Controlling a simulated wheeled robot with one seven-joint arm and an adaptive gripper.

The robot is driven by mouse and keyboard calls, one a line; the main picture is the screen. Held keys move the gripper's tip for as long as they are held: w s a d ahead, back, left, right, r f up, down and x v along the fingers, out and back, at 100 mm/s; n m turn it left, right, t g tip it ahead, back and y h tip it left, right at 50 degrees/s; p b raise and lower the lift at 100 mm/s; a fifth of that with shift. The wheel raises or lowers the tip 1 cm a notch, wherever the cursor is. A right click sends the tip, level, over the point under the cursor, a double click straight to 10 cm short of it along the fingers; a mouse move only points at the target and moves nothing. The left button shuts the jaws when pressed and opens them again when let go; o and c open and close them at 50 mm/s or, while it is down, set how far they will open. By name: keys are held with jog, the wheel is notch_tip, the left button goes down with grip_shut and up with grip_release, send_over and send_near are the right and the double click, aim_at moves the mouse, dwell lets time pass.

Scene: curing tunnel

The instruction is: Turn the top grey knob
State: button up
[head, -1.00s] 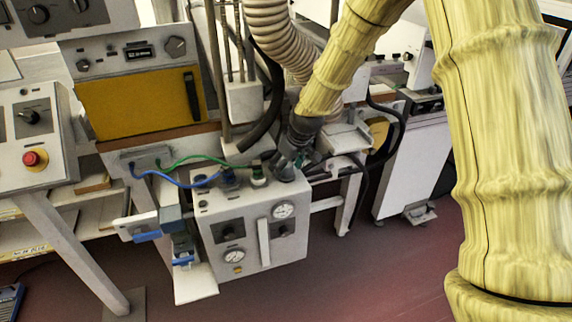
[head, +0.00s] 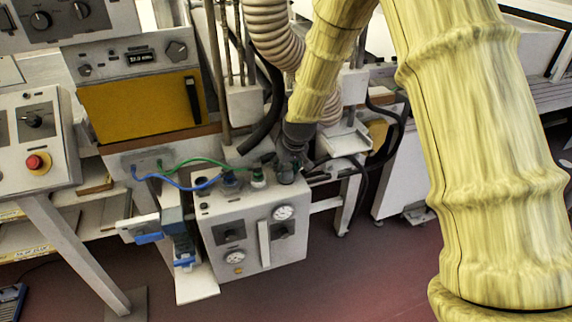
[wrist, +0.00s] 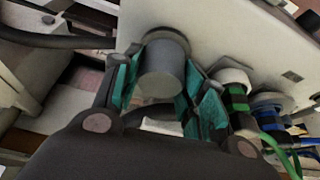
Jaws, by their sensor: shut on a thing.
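The top grey knob (wrist: 162,76) is a plain grey cylinder on a round base, on the top face of the white-grey control box (head: 212,205). My gripper (head: 287,168) reaches down to the right end of that top face. In the wrist view, my gripper (wrist: 160,92) has its teal-padded fingers on both sides of the knob and is shut on it. In the head view the gripper mostly hides the knob. The knob's turned angle cannot be read, as no mark shows on it.
Beside the knob stand a green-banded connector (wrist: 236,95) with a green cable and a blue-banded connector (wrist: 270,112). A black hose (head: 265,135) hangs behind. The floor in front is clear.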

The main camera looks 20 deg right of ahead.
jog(key=m+h+p, duration=0.2)
jog(key=m+p, duration=0.1)
jog(key=m, duration=0.2)
jog(key=shift+r, duration=0.1)
jog(key=shift+w+m, duration=0.1)
jog(key=shift+m, duration=0.4)
jog(key=o, duration=1)
jog(key=shift+a+v, duration=0.1)
jog(key=shift+v, duration=2.85)
jog(key=shift+a+v, duration=0.15)
jog(key=shift+v, duration=2.85)
